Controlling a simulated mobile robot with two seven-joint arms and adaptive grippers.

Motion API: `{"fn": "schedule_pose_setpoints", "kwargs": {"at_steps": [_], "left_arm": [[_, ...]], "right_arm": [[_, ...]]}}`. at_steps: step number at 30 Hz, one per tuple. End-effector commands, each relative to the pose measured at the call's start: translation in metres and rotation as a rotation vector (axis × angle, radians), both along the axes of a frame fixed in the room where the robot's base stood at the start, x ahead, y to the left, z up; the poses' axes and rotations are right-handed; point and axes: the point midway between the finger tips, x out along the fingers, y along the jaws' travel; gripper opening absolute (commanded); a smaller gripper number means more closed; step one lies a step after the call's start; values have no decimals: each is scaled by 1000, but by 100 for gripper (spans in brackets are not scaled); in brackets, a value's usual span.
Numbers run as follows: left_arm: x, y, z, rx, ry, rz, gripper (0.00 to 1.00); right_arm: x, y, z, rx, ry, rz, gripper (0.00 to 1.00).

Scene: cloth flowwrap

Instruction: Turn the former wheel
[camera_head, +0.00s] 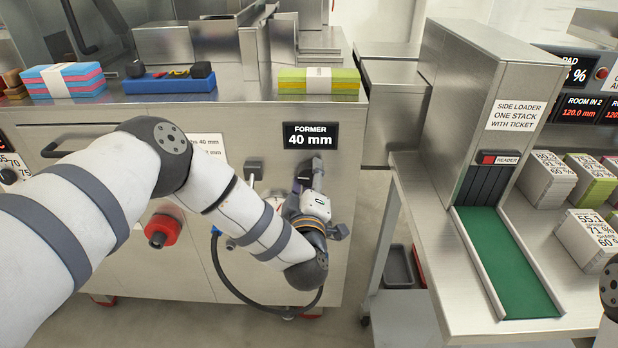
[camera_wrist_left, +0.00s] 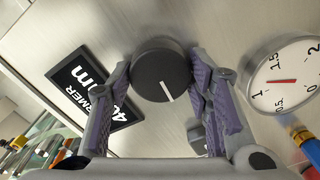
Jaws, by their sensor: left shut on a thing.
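The former wheel (camera_wrist_left: 160,72) is a round dark knob with a white pointer line on the metal machine front. My left gripper (camera_wrist_left: 166,85) has its two purple-padded fingers on either side of the knob and is shut on it. In the head view my left gripper (camera_head: 305,185) is at the panel below the display, and the knob is mostly hidden behind it. The former display (camera_head: 310,135) reads 40 mm; it also shows in the wrist view (camera_wrist_left: 95,88). My right gripper is not in view.
A pressure gauge (camera_wrist_left: 283,80) sits beside the knob. A cloth stack (camera_head: 290,80) lies on the machine top. The side loader (camera_head: 490,95) with its green belt (camera_head: 508,265) stands at right.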

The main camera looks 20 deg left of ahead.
Motion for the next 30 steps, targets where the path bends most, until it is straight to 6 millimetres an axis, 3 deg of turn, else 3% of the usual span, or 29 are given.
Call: {"fn": "schedule_pose_setpoints", "kwargs": {"at_steps": [21,22,24,30], "left_arm": [[-1,-2,-2,-62,-13,-4,18],[-1,-2,-2,-62,-13,-4,52],[-1,-1,-2,-62,-13,-4,66],[0,-1,-1,-61,-15,-2,66]], "right_arm": [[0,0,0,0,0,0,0],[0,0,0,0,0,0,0],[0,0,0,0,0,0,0],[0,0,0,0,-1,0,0]]}}
